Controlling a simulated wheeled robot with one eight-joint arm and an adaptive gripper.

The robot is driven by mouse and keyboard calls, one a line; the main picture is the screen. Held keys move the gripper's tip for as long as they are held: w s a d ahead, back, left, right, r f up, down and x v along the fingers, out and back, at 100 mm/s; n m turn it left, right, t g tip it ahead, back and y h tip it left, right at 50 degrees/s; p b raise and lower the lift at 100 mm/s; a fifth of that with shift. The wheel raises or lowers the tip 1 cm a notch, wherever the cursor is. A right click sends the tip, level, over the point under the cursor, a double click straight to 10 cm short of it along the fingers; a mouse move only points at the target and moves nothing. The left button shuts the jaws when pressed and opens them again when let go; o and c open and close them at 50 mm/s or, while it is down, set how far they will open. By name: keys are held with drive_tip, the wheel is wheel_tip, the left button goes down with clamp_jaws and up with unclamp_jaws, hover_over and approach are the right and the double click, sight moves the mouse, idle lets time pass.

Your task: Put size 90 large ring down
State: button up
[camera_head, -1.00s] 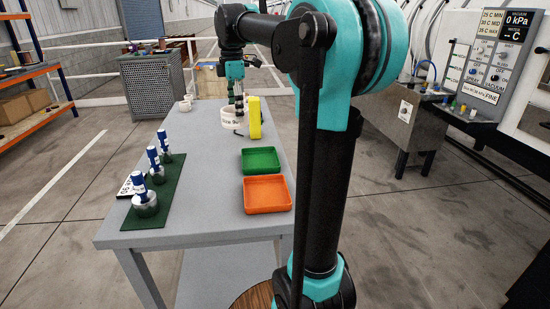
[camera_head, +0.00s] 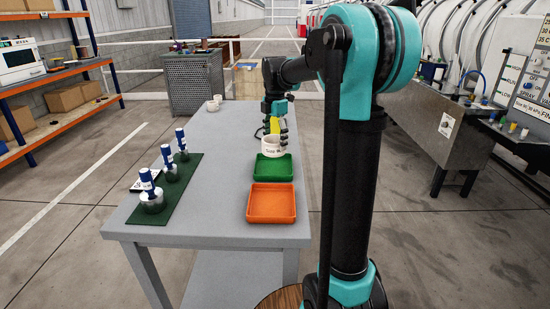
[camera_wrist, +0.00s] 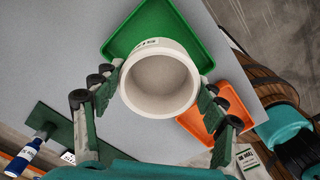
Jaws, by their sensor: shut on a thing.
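The large white ring (camera_head: 271,147) is a wide, short cylinder with dark print on its side. It also shows in the wrist view (camera_wrist: 150,104), mouth towards the camera. My gripper (camera_head: 276,131) is shut on it, with the dark fingers pressed on opposite sides of its wall. The ring is at the far edge of the green tray (camera_head: 273,172) in the head view and overlaps that tray in the wrist view (camera_wrist: 190,22). I cannot tell how high it hangs. The print is too small to read for certain.
An orange tray (camera_head: 271,204) lies in front of the green one. Several blue-handled tools (camera_head: 169,163) stand on a dark green mat (camera_head: 183,191) at left. Small white cups (camera_head: 213,105) stand at the far end. The grey table (camera_head: 215,160) is bare in the middle.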

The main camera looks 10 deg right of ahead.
drive_tip(key=shift+f, duration=3.5)
drive_tip(key=o, duration=1.2)
drive_tip(key=shift+f, duration=0.1)
wheel_tip(320, 180, up, 12)
drive_tip(key=shift+r, duration=0.15)
